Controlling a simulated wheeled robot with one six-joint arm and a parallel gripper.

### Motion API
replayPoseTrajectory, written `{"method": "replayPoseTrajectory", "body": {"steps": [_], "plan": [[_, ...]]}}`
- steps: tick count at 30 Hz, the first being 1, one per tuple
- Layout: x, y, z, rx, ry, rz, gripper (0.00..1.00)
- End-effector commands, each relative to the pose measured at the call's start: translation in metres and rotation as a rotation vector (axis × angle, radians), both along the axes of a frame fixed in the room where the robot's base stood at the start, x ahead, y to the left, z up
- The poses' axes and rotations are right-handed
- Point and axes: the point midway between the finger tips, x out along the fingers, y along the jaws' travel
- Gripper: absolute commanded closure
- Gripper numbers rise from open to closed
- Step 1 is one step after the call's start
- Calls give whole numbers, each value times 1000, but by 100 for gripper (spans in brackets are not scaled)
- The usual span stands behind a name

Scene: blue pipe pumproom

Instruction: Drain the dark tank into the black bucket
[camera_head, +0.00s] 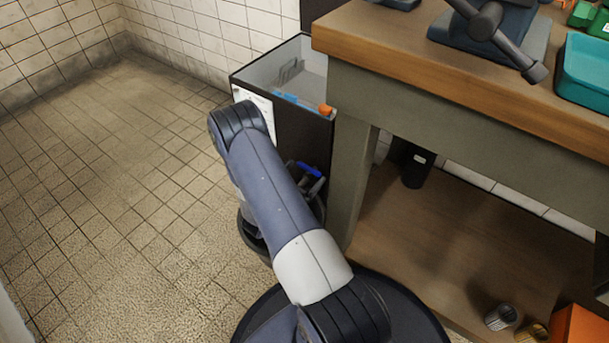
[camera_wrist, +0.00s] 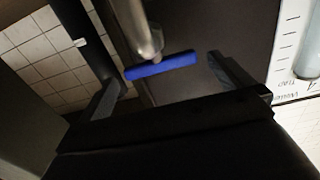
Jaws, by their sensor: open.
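The dark tank (camera_head: 302,140) stands against the left end of the workbench, open at the top, with an orange piece and a blue piece inside. A blue valve handle (camera_head: 309,170) shows low on its side, partly behind my arm. In the wrist view the blue handle (camera_wrist: 160,67) lies crosswise below a metal pipe (camera_wrist: 143,28) on the dark tank wall (camera_wrist: 210,25). My gripper (camera_wrist: 168,88) is open, its fingers on either side of the handle; contact cannot be told. A black round rim, probably the black bucket (camera_head: 252,236), shows on the floor below, mostly hidden by my arm.
The workbench (camera_head: 430,50) is close on the right, with a vise (camera_head: 490,28) and a teal tray (camera_head: 585,70). A black cylinder (camera_head: 415,170) is under it. A marked gauge (camera_wrist: 308,50) is beside the handle. The tiled floor (camera_head: 100,190) at left is clear.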

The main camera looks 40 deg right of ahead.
Motion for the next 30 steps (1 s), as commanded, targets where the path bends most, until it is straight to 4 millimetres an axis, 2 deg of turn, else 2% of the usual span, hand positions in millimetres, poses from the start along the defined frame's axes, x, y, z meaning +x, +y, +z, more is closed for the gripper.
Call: {"method": "replayPoseTrajectory", "body": {"steps": [4, 13, 28, 30], "plan": [[3, -9, 0, 0, -2, -1, 0], [4, -11, 1, -1, 0, 1, 0], [4, -10, 0, 0, 0, 1, 41], [3, -10, 0, 0, 0, 1, 41]]}}
